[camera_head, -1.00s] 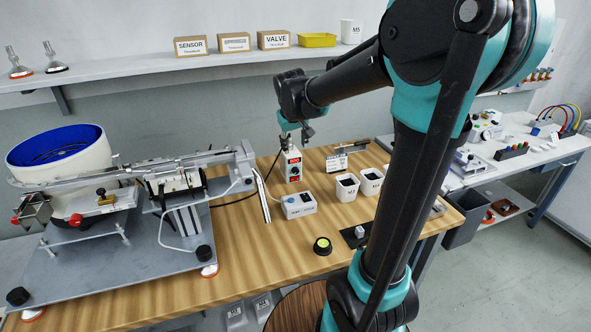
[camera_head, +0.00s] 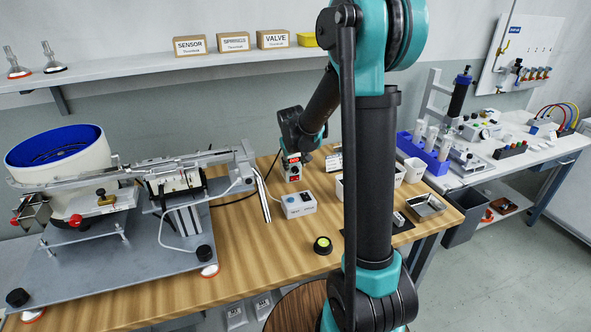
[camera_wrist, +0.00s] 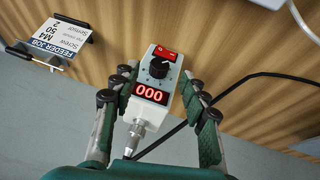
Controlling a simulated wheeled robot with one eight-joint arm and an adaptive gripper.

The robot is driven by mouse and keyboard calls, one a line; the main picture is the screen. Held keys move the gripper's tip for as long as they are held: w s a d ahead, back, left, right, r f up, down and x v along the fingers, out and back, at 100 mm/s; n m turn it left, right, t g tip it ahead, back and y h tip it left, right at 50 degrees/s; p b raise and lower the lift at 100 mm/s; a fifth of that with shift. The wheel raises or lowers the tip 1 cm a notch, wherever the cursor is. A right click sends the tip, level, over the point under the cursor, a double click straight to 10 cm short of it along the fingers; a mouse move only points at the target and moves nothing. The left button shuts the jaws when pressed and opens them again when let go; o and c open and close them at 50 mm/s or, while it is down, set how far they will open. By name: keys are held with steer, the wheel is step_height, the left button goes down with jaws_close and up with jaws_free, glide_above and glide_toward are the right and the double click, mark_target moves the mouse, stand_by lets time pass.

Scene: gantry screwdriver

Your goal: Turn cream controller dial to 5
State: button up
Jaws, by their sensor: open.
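The cream controller (camera_wrist: 156,94) stands between my gripper's spread fingers in the wrist view. It has a black dial (camera_wrist: 159,67) with a white pointer mark, a red rocker switch (camera_wrist: 165,53) and a red display reading 000. I cannot read a scale around the dial. In the head view the controller (camera_head: 293,170) stands upright on the wooden bench, its top partly hidden by my gripper. My gripper (camera_wrist: 161,78) is open, one finger on each side of the controller; no clear contact shows. In the head view my gripper (camera_head: 300,146) is just above and behind it.
A bowl feeder (camera_head: 60,160) with a rail stands left. A black cable (camera_wrist: 250,76) runs beside the controller. A FEEDER JOB card (camera_wrist: 58,43) stands nearby.

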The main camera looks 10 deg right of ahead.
mark_target(296, 170)
steer(key=shift+x, duration=1.8)
jaws_close()
